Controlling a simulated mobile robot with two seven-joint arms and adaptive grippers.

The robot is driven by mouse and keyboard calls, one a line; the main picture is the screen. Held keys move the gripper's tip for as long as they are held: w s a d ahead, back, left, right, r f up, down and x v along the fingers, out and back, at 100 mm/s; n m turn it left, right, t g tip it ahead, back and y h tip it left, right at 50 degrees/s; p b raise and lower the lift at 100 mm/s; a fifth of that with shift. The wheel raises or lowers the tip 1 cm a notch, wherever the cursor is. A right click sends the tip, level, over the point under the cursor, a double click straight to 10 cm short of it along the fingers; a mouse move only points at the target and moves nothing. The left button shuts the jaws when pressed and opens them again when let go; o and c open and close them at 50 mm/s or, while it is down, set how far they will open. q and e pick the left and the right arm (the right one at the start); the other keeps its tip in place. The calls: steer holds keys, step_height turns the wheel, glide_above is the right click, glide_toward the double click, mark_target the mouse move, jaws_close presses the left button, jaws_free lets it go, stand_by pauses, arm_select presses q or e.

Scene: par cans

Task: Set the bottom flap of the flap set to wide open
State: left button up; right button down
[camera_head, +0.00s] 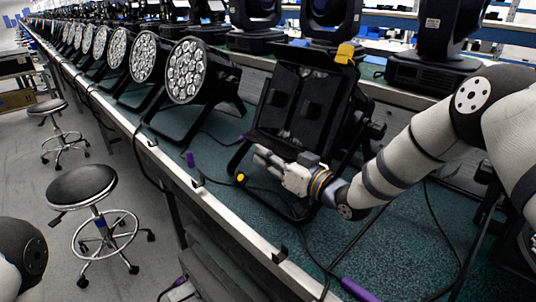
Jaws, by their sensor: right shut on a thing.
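The flap set (300,105) is a group of black panels on the front of a black stage light, which stands on a bench near the middle of the head view. Its side panels stand close together over the light's face, with a little of the lenses showing above. The bottom flap (284,146) is a dark piece at the lower edge, partly hidden by my right gripper. My right gripper (262,157) is at that lower edge, its fingers pointing left, and looks shut on the bottom flap. Only a part of my left arm shows at the lower left; its gripper is out of view.
A row of similar lights (186,72) runs away to the left along the green bench top (215,150). Larger black moving-head lights (430,65) stand behind. Cables cross the bench. Stools (82,186) stand on the floor to the left.

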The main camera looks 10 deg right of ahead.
steer(key=shift+d+f, duration=0.1)
steer(key=shift+d, duration=0.05)
steer(key=c, duration=1.6)
jaws_free()
